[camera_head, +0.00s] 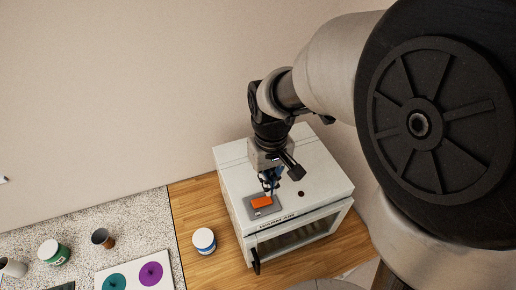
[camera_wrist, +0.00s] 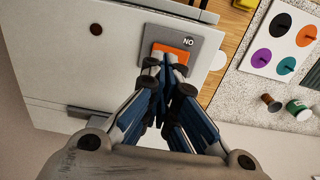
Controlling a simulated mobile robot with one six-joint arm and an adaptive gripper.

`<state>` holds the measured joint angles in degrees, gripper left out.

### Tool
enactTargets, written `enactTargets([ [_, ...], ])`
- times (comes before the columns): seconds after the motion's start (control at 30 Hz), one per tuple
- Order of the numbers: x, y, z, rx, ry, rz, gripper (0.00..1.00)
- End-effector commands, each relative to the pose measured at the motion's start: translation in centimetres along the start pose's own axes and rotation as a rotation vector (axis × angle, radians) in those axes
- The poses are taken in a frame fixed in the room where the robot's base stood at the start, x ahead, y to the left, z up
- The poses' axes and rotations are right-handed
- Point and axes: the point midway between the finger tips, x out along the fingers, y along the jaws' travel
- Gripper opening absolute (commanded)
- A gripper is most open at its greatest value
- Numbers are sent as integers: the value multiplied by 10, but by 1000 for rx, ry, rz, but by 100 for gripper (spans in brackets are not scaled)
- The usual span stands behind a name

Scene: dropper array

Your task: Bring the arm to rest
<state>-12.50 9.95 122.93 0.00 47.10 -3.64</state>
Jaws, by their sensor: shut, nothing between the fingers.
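My gripper (camera_head: 270,181) is above the white box-shaped oven (camera_head: 318,172), pointing down with its fingers together and nothing between them. In the wrist view the shut fingertips of my gripper (camera_wrist: 166,62) lie over an orange block or pad (camera_wrist: 181,49) on a grey plate (camera_wrist: 205,43) marked "NO". The same orange piece (camera_head: 261,202) shows just below the fingertips in the head view. I cannot tell whether the fingertips touch it. My arm reaches in from the upper right.
A white jar with a blue label (camera_head: 204,240) stands on the wood counter left of the oven. Further left on the speckled counter are a green-labelled jar (camera_head: 54,252), a brown cup (camera_head: 103,238) and a white board with coloured discs (camera_head: 133,265). The wall is close behind.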

Motion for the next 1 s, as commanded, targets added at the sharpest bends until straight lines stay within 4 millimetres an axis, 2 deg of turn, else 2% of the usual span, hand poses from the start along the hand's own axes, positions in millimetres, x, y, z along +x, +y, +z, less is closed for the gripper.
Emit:
enactTargets([
  [0.03, -7, 0, 0, 0, 0, 0, 0],
  [0.13, -11, 0, 0, 0, 0, 0, 0],
  [0.67, -9, 1, 2, 4, 5, 0, 0],
  [0.77, -5, 5, 9, 20, 31, 2, 0],
  [0.87, 2, 13, 24, 53, 81, 7, 0],
  [1.0, 16, 23, 57, 110, 164, 16, 0],
])
